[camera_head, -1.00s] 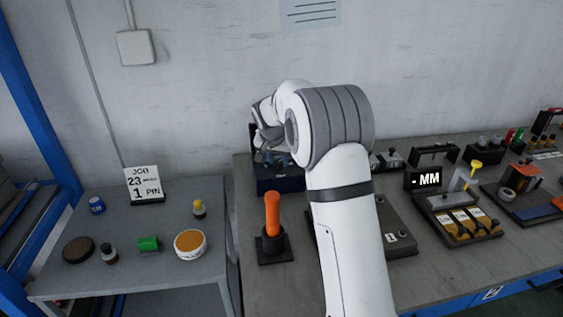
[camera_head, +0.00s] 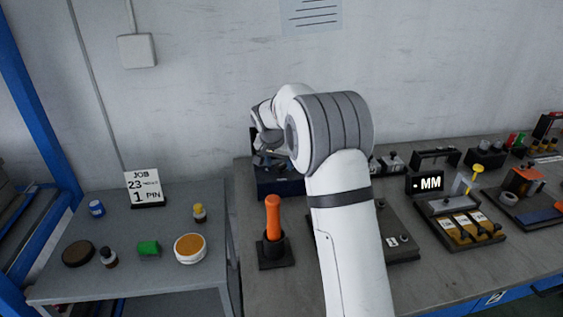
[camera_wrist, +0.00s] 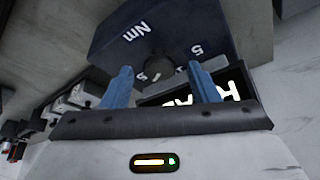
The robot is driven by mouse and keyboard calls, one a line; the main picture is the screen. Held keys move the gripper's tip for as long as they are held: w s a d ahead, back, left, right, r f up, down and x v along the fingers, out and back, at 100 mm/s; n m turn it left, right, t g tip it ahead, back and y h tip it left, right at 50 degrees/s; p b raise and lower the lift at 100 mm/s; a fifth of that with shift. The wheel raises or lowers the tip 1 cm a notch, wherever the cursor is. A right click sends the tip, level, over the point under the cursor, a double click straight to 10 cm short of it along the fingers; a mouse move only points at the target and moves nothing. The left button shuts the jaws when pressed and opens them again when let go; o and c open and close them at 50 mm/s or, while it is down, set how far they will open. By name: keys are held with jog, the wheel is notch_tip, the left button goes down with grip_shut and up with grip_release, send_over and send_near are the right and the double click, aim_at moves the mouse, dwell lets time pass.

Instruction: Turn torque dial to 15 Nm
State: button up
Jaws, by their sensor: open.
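The dark blue torque box (camera_head: 279,187) stands at the back left of the bench, partly hidden by my arm. The wrist view shows its face (camera_wrist: 145,22) with the marks "Nm" and "5"; other marks are partly covered. A dark round dial (camera_wrist: 168,72) shows between the two blue fingers of my gripper (camera_wrist: 160,70). The fingers are apart, one on each side of the dial. I cannot tell whether they touch it, nor where the dial points. In the head view my gripper is small and partly hidden at the box.
A black display (camera_wrist: 160,98) with white letters lies behind the fingers in the wrist view. An orange handle (camera_head: 273,217) stands upright in a black holder in front of the box. Fixtures and an "MM" display (camera_head: 430,183) fill the bench to the right.

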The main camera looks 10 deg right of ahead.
jog(key=v, duration=0.7)
jog(key=shift+r, duration=0.35)
jog(key=shift+s, duration=0.1)
jog(key=s+d+r+n+y+p, duration=0.1)
jog(key=s+r+n, duration=0.15)
jog(key=s, duration=0.75)
jog(key=s+d+r+n+p, duration=0.1)
jog(key=s+d+r, duration=0.15)
jog(key=s, duration=0.75)
jog(key=s+f+n+g+y+p, duration=0.1)
jog(key=s+f+n+p, duration=0.1)
jog(key=s, duration=1.7)
jog(key=shift+a+f+n, duration=0.25)
jog(key=shift+f+n, duration=0.1)
jog(key=shift+f, duration=0.35)
